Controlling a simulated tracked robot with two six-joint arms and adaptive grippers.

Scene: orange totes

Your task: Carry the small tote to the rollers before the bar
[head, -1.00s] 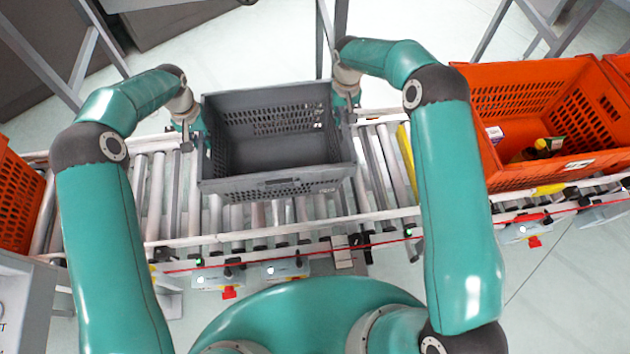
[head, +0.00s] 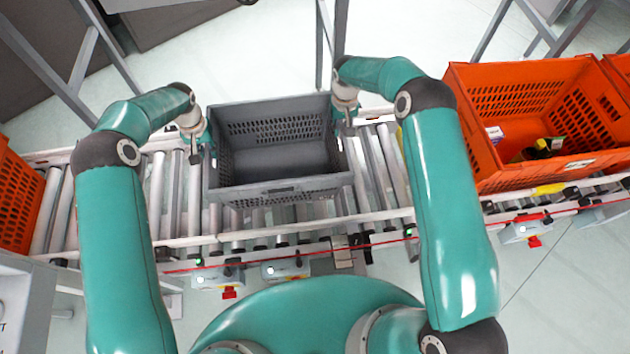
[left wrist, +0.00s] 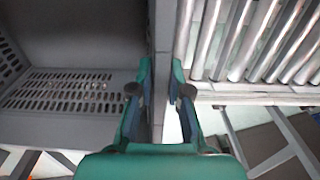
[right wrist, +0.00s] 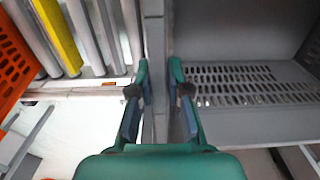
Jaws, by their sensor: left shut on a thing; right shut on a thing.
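The small tote is the grey, empty crate (head: 275,190) in the middle of the head view, over the roller conveyor. My left gripper (head: 205,148) is shut on its left wall; the left wrist view shows that wall (left wrist: 160,75) between the fingers (left wrist: 160,95). My right gripper (head: 345,118) is shut on its right wall, which also shows between the fingers (right wrist: 159,95) in the right wrist view. The bar is the yellow strip (right wrist: 55,35) across the rollers, right of the tote; in the head view my right arm mostly hides it. I cannot tell the tote's height over the rollers (head: 225,238).
An orange tote (head: 540,80) with several small items stands on the conveyor at the right. Another orange tote (head: 18,205) stands at the left edge. Bare rollers (head: 165,195) lie left of the grey tote. Control boxes (head: 285,269) line the conveyor's near side.

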